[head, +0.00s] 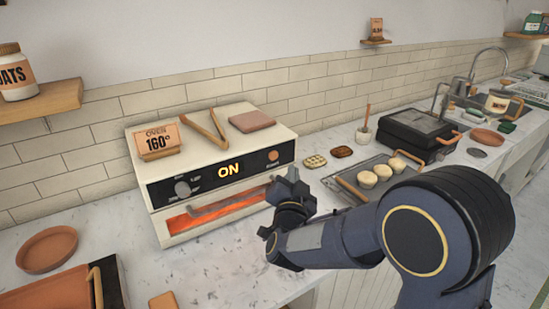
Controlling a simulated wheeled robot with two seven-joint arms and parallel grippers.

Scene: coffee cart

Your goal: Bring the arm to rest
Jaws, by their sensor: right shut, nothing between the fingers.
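My right arm (340,235) reaches in from the lower right over the counter's front. Its gripper (288,186) is shut and empty, in front of the right end of the oven's handle; whether it touches the handle I cannot tell. The oven (160,195) is cream with a black panel reading "ON" and an orange glow behind its window. My left gripper is not in view.
A tray (338,193) with several pale round items stands right of my gripper, and a black press (418,130) behind it. Tongs (205,128) and an "OVEN 160°" sign (158,142) sit on the oven. A terracotta dish (47,250) is at left.

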